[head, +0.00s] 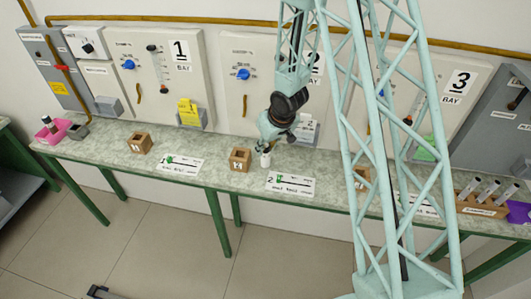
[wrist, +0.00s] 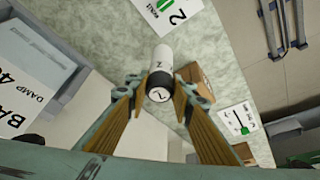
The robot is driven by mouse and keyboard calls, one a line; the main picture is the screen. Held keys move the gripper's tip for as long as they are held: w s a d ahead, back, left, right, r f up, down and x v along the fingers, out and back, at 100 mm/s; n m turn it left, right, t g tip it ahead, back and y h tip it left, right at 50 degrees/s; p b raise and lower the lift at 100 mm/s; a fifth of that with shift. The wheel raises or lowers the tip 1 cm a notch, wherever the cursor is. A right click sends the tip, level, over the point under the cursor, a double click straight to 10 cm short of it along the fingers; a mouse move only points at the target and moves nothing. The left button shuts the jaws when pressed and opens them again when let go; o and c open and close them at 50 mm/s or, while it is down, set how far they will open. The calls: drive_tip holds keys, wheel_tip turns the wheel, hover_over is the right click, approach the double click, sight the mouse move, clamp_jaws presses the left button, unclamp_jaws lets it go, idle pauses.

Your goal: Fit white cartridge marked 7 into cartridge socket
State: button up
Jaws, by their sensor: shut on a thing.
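My gripper (head: 277,135) is over the bench in front of bay 2, shut on a white cartridge (head: 265,159). In the wrist view the cartridge (wrist: 161,68) sits between the fingertips (wrist: 160,91) of my gripper. It has a white body, a dark band and a marked end face that looks like a 7, though the mark is small. In the head view the cartridge hangs just right of an open-topped wooden block (head: 240,159). The wooden block (wrist: 197,77) also shows beside the cartridge in the wrist view. I cannot tell which holder is the cartridge socket.
Another wooden block (head: 139,143) stands to the left. Printed cards (head: 290,184) lie flat on the bench (head: 205,150). A rack with several tubes (head: 482,205) stands at the right. Bay panels (head: 250,105) rise behind.

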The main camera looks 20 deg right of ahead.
drive_tip(key=shift+f, duration=1.2)
drive_tip(key=shift+f+b, duration=0.2)
drive_tip(key=shift+b, duration=0.1)
drive_tip(key=o, duration=0.9)
drive_tip(key=shift+r, duration=0.2)
drive_tip(key=shift+r, duration=0.15)
drive_tip(key=shift+p+v, duration=1.55)
drive_tip(key=shift+v, duration=4.3)
